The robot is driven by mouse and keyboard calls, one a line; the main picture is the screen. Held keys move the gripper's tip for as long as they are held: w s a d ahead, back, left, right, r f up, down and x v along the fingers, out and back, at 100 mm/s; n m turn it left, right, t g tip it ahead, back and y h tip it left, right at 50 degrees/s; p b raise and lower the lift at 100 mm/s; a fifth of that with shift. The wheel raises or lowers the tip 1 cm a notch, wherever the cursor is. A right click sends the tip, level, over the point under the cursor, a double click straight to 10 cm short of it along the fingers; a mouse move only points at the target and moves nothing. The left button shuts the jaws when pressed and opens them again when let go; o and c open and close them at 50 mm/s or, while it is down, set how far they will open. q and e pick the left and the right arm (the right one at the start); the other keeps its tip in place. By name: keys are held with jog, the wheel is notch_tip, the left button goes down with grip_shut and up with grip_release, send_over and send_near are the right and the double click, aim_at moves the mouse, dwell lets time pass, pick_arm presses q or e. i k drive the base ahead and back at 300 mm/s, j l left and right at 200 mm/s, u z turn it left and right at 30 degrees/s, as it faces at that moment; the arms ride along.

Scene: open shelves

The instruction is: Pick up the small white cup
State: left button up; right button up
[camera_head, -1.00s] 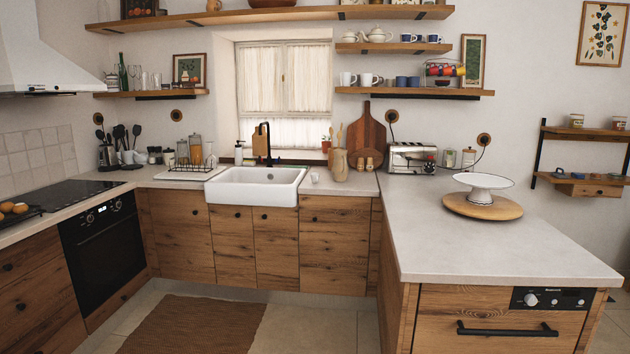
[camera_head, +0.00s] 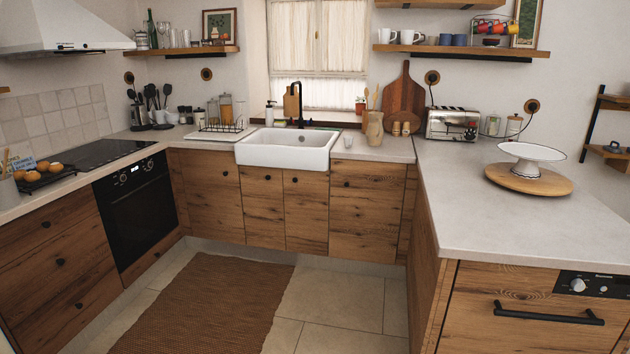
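Two larger white mugs, a left one (camera_head: 387,36) and a right one (camera_head: 407,37), stand on the wall shelf above. Neither of my grippers shows in this view.
A toaster (camera_head: 452,124) and a white cake stand (camera_head: 531,156) on a round board stand on the right counter (camera_head: 466,190). A brown rug (camera_head: 205,303) lies on the floor between the counters. The floor there is clear of obstacles.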

aim_at(348, 143)
jog(key=i, duration=1.9)
jog(key=j+u, duration=0.05)
jog(key=j, duration=0.05)
